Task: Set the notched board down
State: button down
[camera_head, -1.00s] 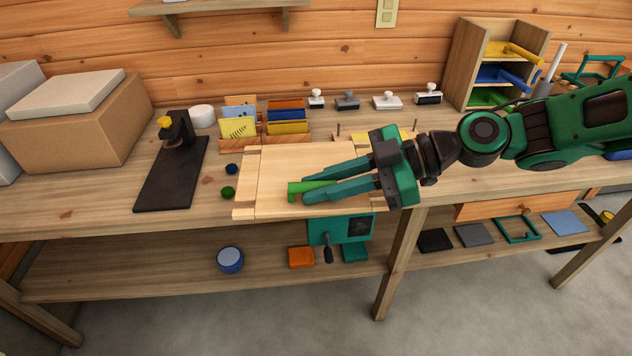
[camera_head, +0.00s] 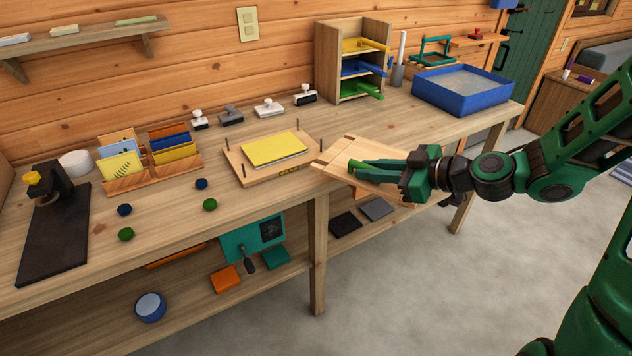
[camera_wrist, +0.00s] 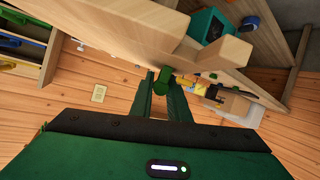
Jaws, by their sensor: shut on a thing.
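The notched board (camera_head: 345,151) is pale wood with a green handle (camera_wrist: 166,78). My gripper (camera_head: 355,168) is shut on this handle and holds the board tilted near the front edge of the bench, partly out past it. In the wrist view the board (camera_wrist: 115,25) fills the top, with the handle between the fingertips of my gripper (camera_wrist: 163,80). My fingers and hand hide part of the board in the head view. I cannot tell whether its left end touches the bench.
A wooden base with upright pegs (camera_head: 237,172) bears a yellow pad (camera_head: 273,149), left of the board. Green and blue knobs (camera_head: 210,205) lie on the bench. A tray rack (camera_head: 330,65) and a blue tub (camera_head: 440,95) stand behind. Bare bench top lies between them and the board.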

jog(key=w+d+f+m+t+h, duration=0.2)
jog(key=w+d, duration=0.4)
jog(key=d, duration=0.3)
jog(key=w+d+f+m+t+h, duration=0.2)
jog(key=w+d+m+h, duration=0.3)
jog(key=d, duration=0.4)
jog(key=shift+w+d+f+t, duration=0.2)
jog(key=shift+w+d+t, duration=0.05)
jog(key=shift+w+t, duration=0.3)
